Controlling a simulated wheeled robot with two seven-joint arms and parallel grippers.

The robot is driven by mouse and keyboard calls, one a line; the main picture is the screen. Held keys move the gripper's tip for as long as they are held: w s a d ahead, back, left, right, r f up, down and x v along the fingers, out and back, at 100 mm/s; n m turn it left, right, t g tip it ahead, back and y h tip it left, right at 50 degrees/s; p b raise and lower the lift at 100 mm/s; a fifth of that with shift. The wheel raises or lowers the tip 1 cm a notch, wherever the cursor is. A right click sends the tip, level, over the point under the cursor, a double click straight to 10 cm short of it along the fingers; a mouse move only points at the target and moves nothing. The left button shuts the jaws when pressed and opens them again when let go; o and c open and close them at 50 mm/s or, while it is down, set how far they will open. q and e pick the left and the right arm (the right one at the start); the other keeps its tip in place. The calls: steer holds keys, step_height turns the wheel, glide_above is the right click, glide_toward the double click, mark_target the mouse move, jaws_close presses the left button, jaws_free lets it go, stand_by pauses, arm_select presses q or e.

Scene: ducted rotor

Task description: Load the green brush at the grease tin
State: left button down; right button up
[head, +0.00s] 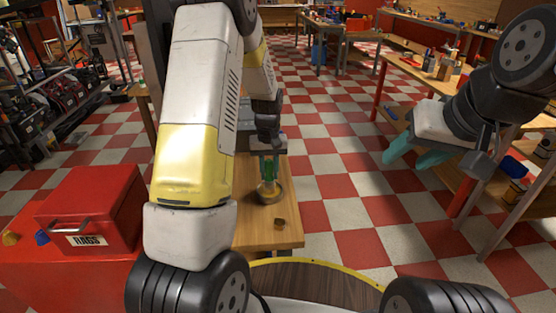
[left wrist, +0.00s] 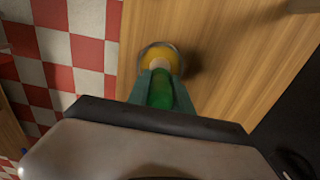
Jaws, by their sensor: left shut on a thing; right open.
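My left gripper (head: 267,177) is shut on the green brush (left wrist: 160,90) and points down over the wooden table. The grease tin (left wrist: 172,47) is a round metal tin with yellow grease inside. In the left wrist view the brush's pale tip overlaps the grease; I cannot tell whether it touches it. In the head view the tin (head: 271,194) is directly below the left gripper, and the brush shows only as a bit of green between the teal fingers. My right gripper (head: 407,159) is open and empty, raised at the right, away from the tin.
A small brown piece (head: 280,223) lies on the table (head: 288,238) in front of the tin. A red box marked RAGS (head: 90,210) stands at the left. A workbench (head: 540,165) with tools and a blue bin is at the right. Checkered floor lies between.

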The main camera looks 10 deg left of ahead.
mark_target(269, 160)
arm_select(q)
steer(key=shift+f, duration=0.1)
stand_by(0.4)
steer(key=shift+r, duration=3.55)
